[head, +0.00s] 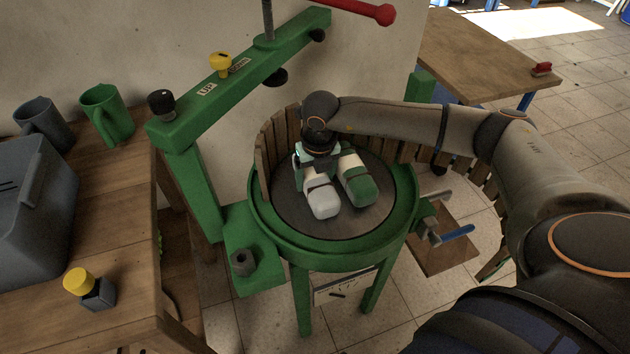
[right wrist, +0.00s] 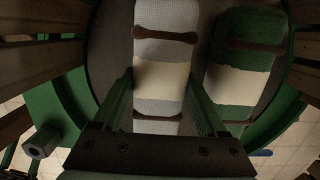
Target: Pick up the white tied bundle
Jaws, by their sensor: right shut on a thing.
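The white tied bundle (head: 321,199) lies on the round dark plate of the green press, with dark ties around it and a cream band at its middle. My right gripper (head: 318,163) reaches down over its far end. In the right wrist view the white bundle (right wrist: 160,78) runs between the two fingers of the right gripper (right wrist: 160,100), which is shut on it. I cannot tell whether the bundle is clear of the plate. A green tied bundle (head: 361,188) lies close beside it on the right; it also shows in the right wrist view (right wrist: 243,70). My left gripper is not in view.
The press's green rim (head: 338,247) and wooden slats (head: 264,160) surround the plate. The green press beam (head: 245,75) passes above at the back left. A wooden table (head: 60,240) with a grey crate (head: 35,210) and mugs stands left.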

